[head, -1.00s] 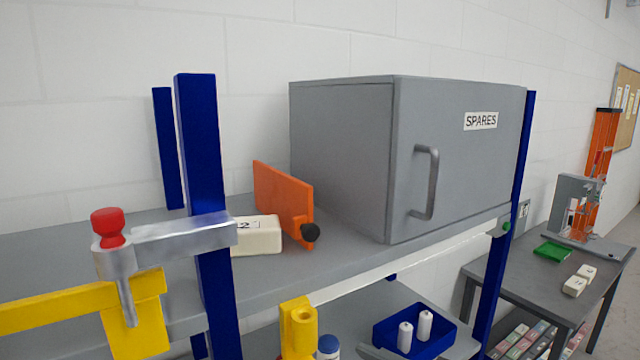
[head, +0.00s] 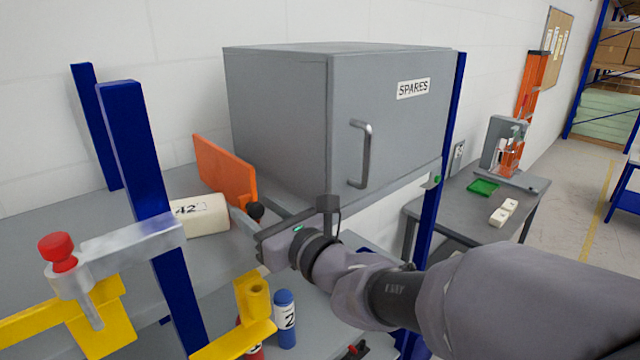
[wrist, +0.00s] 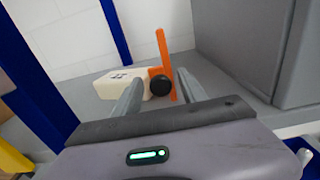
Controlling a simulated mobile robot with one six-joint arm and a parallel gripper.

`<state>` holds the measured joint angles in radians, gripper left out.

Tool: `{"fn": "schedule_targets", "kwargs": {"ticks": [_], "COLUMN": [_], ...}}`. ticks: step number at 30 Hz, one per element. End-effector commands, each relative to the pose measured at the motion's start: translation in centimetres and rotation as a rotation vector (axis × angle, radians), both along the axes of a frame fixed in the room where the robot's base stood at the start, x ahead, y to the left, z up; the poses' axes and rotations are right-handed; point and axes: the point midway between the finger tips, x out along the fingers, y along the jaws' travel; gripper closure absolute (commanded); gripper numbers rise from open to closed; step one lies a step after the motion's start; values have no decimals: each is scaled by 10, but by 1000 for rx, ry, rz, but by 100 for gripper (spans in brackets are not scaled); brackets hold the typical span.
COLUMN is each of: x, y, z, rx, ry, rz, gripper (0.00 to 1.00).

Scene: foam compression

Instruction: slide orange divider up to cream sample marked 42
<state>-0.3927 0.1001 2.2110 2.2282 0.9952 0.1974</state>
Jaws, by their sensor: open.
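The orange divider (head: 222,170) stands upright on the grey shelf (head: 60,235), with a black knob (head: 255,211) at its near end. The cream sample marked 42 (head: 203,216) lies just left of the divider. I cannot tell whether they touch. In the wrist view the divider (wrist: 164,55) shows nearly edge-on, with the sample (wrist: 118,82) to its left. My gripper (head: 254,213) is at the shelf's front edge, open, its fingers on either side of the knob. In the wrist view the knob (wrist: 160,85) appears between the fingertips (wrist: 158,80), not gripped.
A grey SPARES cabinet (head: 277,120) stands right of the divider. A yellow bracket (head: 250,300) and a blue bottle (head: 285,318) are below.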

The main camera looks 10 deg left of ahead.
Motion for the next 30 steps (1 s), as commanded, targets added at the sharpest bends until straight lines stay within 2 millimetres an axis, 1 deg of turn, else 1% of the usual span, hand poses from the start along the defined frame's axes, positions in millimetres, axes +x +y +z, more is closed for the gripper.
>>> {"fn": "schedule_targets", "kwargs": {"ticks": [3, 10, 11, 15, 17, 18, 30], "x": [4, 5, 5, 5, 5, 5, 5], "y": [5, 6, 6, 5, 5, 5, 5], "z": [0, 0, 0, 0, 0, 0, 0], "rx": [1, 1, 1, 0, 0, 0, 0], "ry": [-1, -1, -1, -1, -1, -1, -1], "rz": [0, -1, -1, -1, 0, 0, 0], "gripper": [51, 51, 53, 80, 92, 100, 100]}}
